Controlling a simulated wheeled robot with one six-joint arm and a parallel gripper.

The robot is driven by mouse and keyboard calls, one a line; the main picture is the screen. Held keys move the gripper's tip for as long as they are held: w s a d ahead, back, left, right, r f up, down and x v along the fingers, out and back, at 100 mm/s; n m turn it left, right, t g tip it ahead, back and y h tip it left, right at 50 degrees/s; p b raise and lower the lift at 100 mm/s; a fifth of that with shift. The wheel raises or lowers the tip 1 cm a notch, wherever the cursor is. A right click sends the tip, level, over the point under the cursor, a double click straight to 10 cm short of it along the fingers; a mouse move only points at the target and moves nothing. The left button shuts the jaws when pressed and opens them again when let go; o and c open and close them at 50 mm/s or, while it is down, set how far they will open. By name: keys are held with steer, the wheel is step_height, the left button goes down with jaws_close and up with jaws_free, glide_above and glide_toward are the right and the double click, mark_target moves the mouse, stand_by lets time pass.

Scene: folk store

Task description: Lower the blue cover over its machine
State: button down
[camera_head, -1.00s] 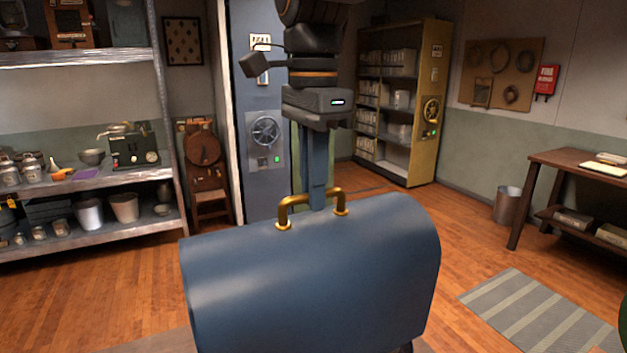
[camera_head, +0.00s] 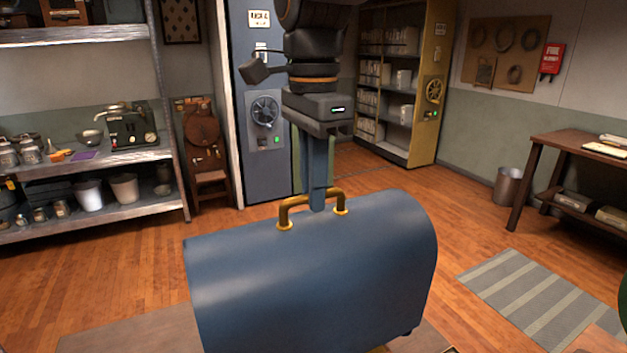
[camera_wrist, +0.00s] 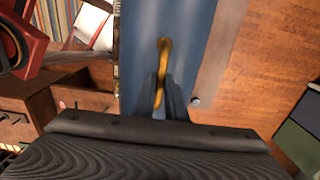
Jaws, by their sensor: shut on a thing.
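The blue cover (camera_head: 320,265) is a rounded, trunk-like hood with a brass handle (camera_head: 312,197) on top. It fills the lower middle of the head view and looks upright. My gripper (camera_head: 317,205) comes down from above and is shut on the brass handle. In the wrist view the fingers (camera_wrist: 165,98) are on the brass handle (camera_wrist: 164,65), with the blue cover (camera_wrist: 190,30) beneath. The machine is not clearly seen; I cannot tell how far the cover is above any surface.
Metal shelves (camera_head: 95,162) with jars and pots stand at left. A blue locker (camera_head: 262,170) and a yellow shelf cabinet (camera_head: 420,120) stand behind. A wooden table (camera_head: 560,142), a bin (camera_head: 507,186) and a striped rug (camera_head: 540,300) are at right. Open wooden floor lies between.

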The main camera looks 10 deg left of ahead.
mark_target(313, 220)
steer(key=shift+f, duration=0.4)
steer(key=shift+f+b, duration=1.4)
steer(key=shift+f, duration=2.6)
steer(key=shift+f+b, duration=0.75)
steer(key=shift+f, duration=1.6)
step_height(313, 220, down, 3)
steer(key=shift+r+b, duration=0.2)
steer(key=shift+b, duration=0.2)
